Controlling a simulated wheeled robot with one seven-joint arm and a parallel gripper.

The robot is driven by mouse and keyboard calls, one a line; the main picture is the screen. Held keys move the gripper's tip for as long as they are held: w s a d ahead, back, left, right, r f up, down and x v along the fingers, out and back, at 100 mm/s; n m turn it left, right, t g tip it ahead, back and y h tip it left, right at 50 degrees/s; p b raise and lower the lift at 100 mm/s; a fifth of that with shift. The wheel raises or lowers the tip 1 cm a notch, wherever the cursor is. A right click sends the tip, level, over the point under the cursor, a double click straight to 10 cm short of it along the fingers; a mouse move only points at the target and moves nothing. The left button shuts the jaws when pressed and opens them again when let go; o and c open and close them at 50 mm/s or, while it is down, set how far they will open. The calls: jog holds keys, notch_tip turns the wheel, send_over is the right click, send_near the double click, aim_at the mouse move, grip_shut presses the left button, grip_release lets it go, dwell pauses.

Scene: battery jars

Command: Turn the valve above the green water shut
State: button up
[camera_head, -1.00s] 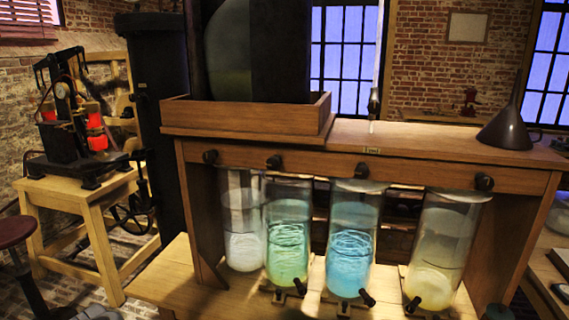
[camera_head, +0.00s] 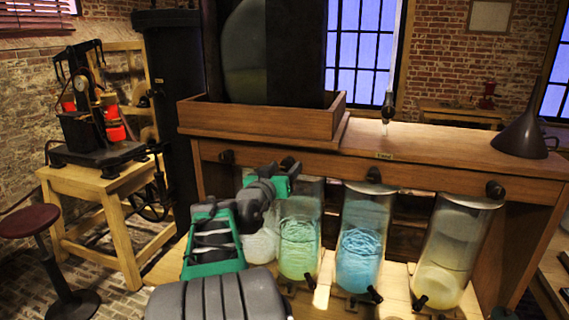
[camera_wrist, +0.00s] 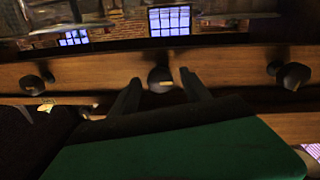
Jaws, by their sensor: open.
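The green water stands in a clear glass jar (camera_head: 298,248), second from the left under the wooden bench. Its valve is a dark round knob (camera_head: 290,163) on the front rail above that jar, partly covered by my gripper (camera_head: 287,174). My gripper (camera_wrist: 160,92) is open there, with one dark finger on each side of the knob in the picture. I cannot tell whether the fingers touch it or which way the valve is set.
Other knobs (camera_head: 373,175) (camera_head: 495,189) sit along the rail on both sides. A blue-water jar (camera_head: 360,245) and a yellowish one (camera_head: 452,260) stand to the right. A pale jar is partly hidden behind my arm. A dark funnel (camera_head: 522,135) stands on the benchtop.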

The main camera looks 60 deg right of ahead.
jog(key=shift+d, duration=0.35)
jog(key=shift+c, duration=0.4)
grip_shut()
jog(key=shift+w+a, duration=0.1)
jog(key=shift+a, duration=0.05)
jog(key=shift+f, duration=0.1)
